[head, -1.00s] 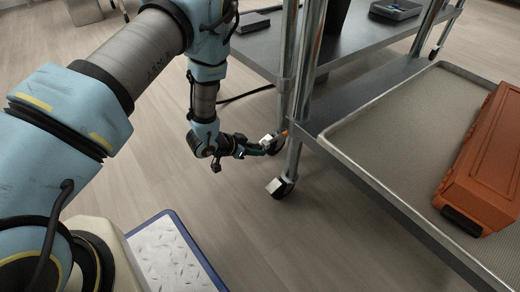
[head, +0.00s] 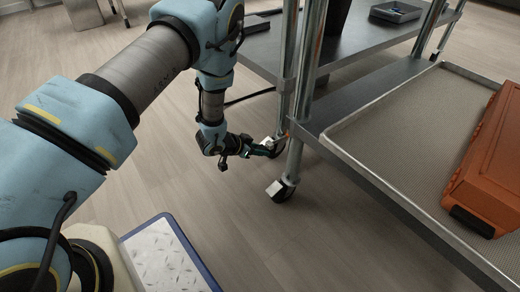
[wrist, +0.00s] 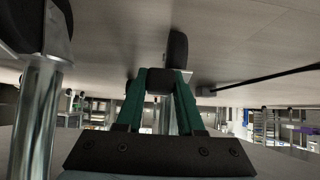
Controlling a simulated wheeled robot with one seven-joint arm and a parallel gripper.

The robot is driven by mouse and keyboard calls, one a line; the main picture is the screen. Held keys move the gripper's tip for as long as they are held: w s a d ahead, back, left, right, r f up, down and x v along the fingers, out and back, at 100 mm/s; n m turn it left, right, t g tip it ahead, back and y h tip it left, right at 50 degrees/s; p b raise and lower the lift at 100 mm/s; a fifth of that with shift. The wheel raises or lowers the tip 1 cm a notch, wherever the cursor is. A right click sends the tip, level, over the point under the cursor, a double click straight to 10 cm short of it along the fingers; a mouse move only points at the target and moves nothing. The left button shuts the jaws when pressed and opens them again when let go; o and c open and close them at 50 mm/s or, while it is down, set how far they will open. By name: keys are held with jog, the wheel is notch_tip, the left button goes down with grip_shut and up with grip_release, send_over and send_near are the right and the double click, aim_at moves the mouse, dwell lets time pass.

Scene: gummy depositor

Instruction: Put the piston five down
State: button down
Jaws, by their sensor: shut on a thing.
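My gripper (head: 272,149) is low over the floor, close beside the caster end of the steel cart's leg. In the wrist view its two green fingers (wrist: 159,84) are closed on a small dark block, the visible part of the piston (wrist: 159,82). The rest of the piston is hidden or too small to tell in the head view. Behind the fingertips in the wrist view is a caster (wrist: 177,48) with a steel leg.
The steel cart's lower shelf (head: 318,125) holds a metal tray (head: 400,135) with an orange case (head: 490,165). Another steel table (head: 345,50) stands behind. Casters (head: 280,190) stand near my gripper. The floor (head: 200,200) to the left is clear.

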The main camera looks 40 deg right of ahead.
jog(key=shift+f, duration=0.3)
jog(key=c, duration=0.5)
grip_release()
jog(key=shift+r, duration=0.55)
jog(key=p+v, duration=0.5)
jog(key=v, duration=0.7)
jog(key=shift+r, duration=0.1)
